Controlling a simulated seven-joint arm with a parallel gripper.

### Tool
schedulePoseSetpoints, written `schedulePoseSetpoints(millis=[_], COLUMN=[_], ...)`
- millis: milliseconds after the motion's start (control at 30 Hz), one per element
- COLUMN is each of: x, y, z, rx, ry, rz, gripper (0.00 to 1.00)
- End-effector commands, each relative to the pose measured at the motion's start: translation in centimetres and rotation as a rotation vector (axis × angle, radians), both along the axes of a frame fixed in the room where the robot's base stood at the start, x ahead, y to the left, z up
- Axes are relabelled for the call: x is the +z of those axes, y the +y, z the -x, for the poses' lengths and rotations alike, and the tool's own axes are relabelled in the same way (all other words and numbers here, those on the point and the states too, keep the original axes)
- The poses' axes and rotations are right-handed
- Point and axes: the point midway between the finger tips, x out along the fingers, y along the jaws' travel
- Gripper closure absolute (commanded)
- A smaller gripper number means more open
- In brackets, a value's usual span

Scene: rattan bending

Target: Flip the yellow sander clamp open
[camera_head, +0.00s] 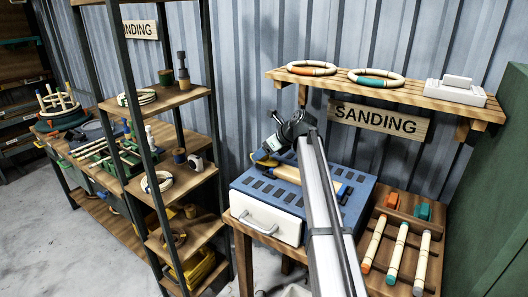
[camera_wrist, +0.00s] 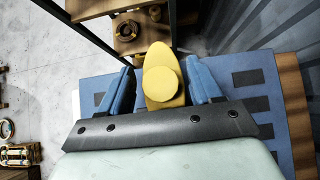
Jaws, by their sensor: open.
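The blue sander (camera_head: 272,186) stands on a wooden bench, with dark slots in its top and a white drawer front with a handle. The yellow clamp (camera_wrist: 163,77) has a rounded tip and a round knob in the wrist view. It shows small and partly hidden in the head view (camera_head: 267,163). My gripper (camera_wrist: 161,72) is open, with one blue finger on each side of the clamp. There is a gap at the left finger; the right finger is very close, and I cannot tell whether it touches. A tan cylindrical piece (camera_head: 289,173) lies on the sander top.
A wooden rack (camera_head: 400,215) with several tan sticks stands right of the sander. A wall shelf (camera_head: 372,84) with two rings and a white box hangs above the SANDING sign (camera_head: 381,119). A shelf unit (camera_head: 186,182) stands left. A green panel (camera_head: 492,200) bounds the right.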

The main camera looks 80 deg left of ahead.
Motion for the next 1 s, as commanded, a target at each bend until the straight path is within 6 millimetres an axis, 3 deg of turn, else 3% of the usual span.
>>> schedulePoseSetpoints(millis=[433, 767, 1000], x=[0.01, 0.05, 0.09], y=[-0.02, 0.13, 0.34], z=[0.0, -0.06, -0.07], rx=[0.0, 0.053, 0.209], ry=[0.0, 0.001, 0.001], rz=[0.0, 0.001, 0.001], gripper=[0.77, 0.77, 0.77])
